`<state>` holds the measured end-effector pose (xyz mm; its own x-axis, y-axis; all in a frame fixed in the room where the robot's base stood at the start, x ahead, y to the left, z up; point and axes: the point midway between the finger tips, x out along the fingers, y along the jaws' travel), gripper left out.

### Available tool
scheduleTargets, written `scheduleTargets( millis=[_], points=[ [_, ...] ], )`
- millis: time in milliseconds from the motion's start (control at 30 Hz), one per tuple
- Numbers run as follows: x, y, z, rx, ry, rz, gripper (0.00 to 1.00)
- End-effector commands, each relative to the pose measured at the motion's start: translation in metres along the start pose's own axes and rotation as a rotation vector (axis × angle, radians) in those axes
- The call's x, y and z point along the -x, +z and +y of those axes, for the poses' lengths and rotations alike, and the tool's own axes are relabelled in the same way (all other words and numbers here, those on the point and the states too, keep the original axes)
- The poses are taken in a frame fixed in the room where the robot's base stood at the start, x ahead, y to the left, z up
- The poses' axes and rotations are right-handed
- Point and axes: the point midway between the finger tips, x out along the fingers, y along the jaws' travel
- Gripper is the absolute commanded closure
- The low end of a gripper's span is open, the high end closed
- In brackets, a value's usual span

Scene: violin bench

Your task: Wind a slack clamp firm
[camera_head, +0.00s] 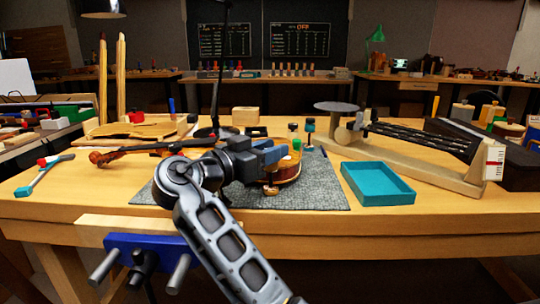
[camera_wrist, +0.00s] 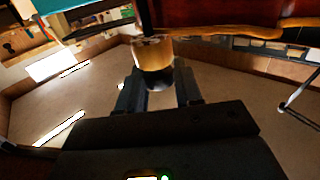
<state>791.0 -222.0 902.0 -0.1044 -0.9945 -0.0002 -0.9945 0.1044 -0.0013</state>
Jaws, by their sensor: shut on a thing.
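My gripper (camera_head: 272,156) is at the near left side of a violin body (camera_head: 287,172) lying on a grey mat (camera_head: 325,190). In the wrist view, my gripper's two fingers (camera_wrist: 158,90) are shut on a round wooden clamp knob (camera_wrist: 153,53) with a dark lower end. A dark rod runs up from the knob beside the reddish-brown violin body (camera_wrist: 210,12). A small wooden clamp end (camera_head: 270,189) shows below my fingers in the head view. A green-topped clamp (camera_head: 296,144) stands at the violin's far edge. Whether the gripped clamp is slack cannot be seen.
A teal tray (camera_head: 377,184) is right of the mat. A violin neck and scroll (camera_head: 110,157) lie at left. A lamp stand (camera_head: 217,90) rises behind my gripper. A long wooden fixture (camera_head: 420,165) fills the right. The front bench strip is clear.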

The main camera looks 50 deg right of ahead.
Motion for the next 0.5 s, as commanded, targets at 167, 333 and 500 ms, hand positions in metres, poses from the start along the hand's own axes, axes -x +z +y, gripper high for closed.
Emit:
scheduleTargets(
  millis=[167,333,500],
  points=[
    [-0.0004,0.0012,-0.0002,0.002,0.030,0.000,0.96],
    [-0.0007,0.0011,0.0000,0.003,0.037,-0.001,0.96],
    [-0.0009,0.0011,0.0001,0.003,0.037,-0.001,0.96]
  ],
)
